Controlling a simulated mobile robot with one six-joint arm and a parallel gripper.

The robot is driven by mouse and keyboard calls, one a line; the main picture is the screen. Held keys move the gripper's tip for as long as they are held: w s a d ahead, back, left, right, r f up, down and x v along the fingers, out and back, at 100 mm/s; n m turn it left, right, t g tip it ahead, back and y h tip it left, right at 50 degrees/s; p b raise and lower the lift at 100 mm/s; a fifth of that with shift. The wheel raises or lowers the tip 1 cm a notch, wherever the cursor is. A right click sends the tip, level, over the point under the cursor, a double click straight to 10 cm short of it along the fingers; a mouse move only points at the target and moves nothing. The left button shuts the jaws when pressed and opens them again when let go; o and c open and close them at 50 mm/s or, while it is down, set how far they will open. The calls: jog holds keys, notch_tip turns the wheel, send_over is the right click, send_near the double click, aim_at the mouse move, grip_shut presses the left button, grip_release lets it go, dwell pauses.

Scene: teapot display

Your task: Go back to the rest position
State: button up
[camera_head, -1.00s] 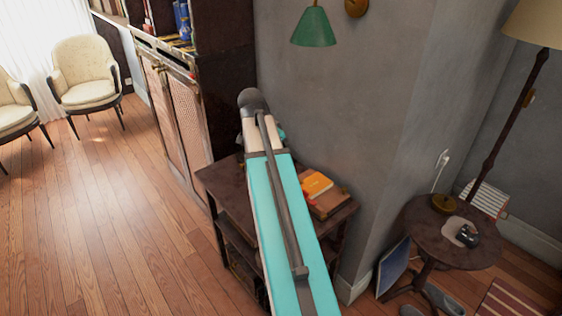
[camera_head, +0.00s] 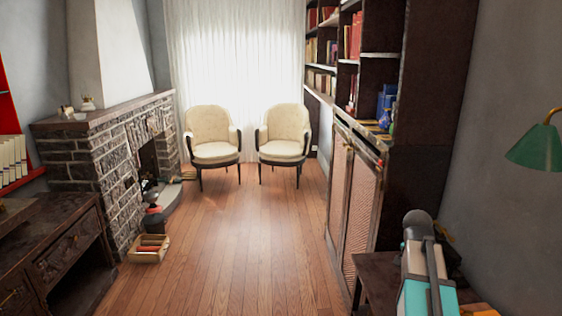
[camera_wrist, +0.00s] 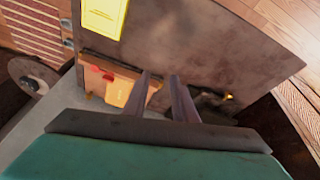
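My arm with its teal link (camera_head: 428,293) shows at the lower right of the head view, over a dark wooden side table (camera_head: 378,275). In that view the arm hides my gripper. In the wrist view my gripper (camera_wrist: 161,75) has two thin dark fingers with a gap between them. Nothing shows held between them. Beyond them is the grey-brown top of a small table (camera_wrist: 200,40), with a yellow book (camera_wrist: 104,17) on it.
Wooden floor (camera_head: 235,235) lies clear ahead, leading to two cream armchairs (camera_head: 284,135). A brick fireplace (camera_head: 105,165), a dark desk (camera_head: 65,255) and a box (camera_head: 150,248) stand left. A cabinet (camera_head: 355,195) and a green lamp (camera_head: 538,147) are right.

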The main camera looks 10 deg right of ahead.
jog(key=a+f+n, duration=0.1)
jog(key=a+f, duration=0.1)
jog(key=a, duration=0.1)
jog(key=w+a+f+n, duration=0.1)
jog(key=a+f+n, duration=0.1)
jog(key=a+f, duration=0.1)
jog(key=w+a+f+n+y, duration=0.1)
jog(key=a+f, duration=0.2)
jog(key=s+a+f+n+y, duration=0.1)
jog(key=s+a+f+n, duration=0.2)
jog(key=a+f+n, duration=0.6)
jog(key=s+a+f+n+y, duration=0.25)
jog(key=a+f, duration=0.75)
jog(key=a, duration=0.6)
jog(key=s+f+g, duration=0.2)
jog(key=s+f, duration=0.7)
jog(key=s, duration=0.3)
jog(key=s+f+g, duration=0.3)
jog(key=s+f, duration=0.6)
jog(key=s, duration=0.4)
jog(key=shift+s+g+h, duration=0.3)
jog(key=shift+h, duration=0.05)
jog(key=shift+f, duration=0.1)
